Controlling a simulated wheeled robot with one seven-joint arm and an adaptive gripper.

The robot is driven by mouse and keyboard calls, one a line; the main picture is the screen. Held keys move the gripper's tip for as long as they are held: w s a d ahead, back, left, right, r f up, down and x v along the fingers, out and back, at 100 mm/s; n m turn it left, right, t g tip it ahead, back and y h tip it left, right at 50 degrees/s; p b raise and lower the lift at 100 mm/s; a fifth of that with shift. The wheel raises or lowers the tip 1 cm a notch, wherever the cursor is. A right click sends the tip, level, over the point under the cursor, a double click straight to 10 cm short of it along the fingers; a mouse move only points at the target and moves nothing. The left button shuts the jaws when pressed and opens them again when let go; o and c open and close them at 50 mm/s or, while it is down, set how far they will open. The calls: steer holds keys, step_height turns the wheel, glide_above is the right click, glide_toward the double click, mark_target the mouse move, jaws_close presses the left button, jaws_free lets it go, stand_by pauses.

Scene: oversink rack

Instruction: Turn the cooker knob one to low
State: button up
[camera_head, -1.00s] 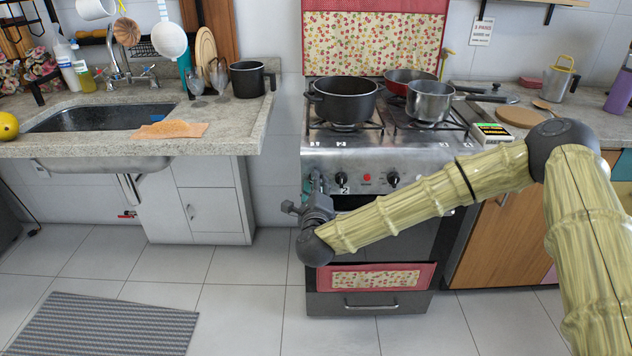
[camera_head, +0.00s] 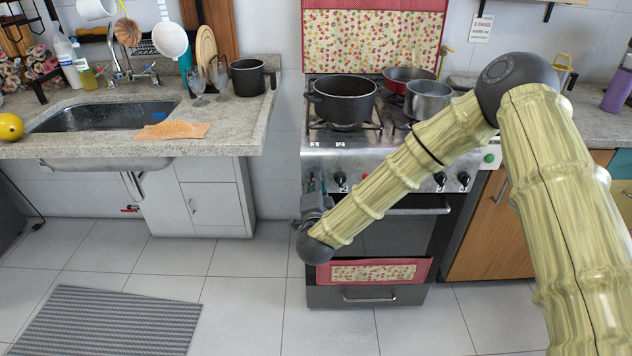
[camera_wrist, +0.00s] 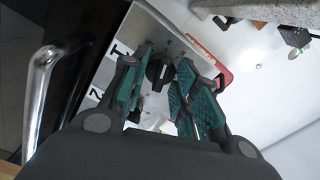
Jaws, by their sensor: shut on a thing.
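The cooker (camera_head: 318,158) stands in the middle of the head view with a row of black knobs on its steel front. My gripper (camera_head: 317,186) is at the left end of that row and covers cooker knob one there. In the wrist view, the black knob one (camera_wrist: 158,73) sits beside the "1" label, between the teal pads of my gripper (camera_wrist: 162,80). My gripper is shut on this knob. The knob's exact turn is hard to read. Knob two (camera_head: 340,181) is just to the right of my gripper.
A black pot (camera_head: 343,103) and a grey pot (camera_head: 428,97) stand on the hob. The oven handle (camera_head: 418,211) juts out below the knobs; it also shows in the wrist view (camera_wrist: 42,85). The sink counter (camera_head: 232,130) is to the left.

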steer(key=shift+n+p, duration=1.05)
steer(key=shift+n, duration=2.75)
steer(key=o, duration=1)
steer(key=shift+s, duration=0.1)
steer(key=s, duration=1.1)
steer(key=shift+s, duration=0.4)
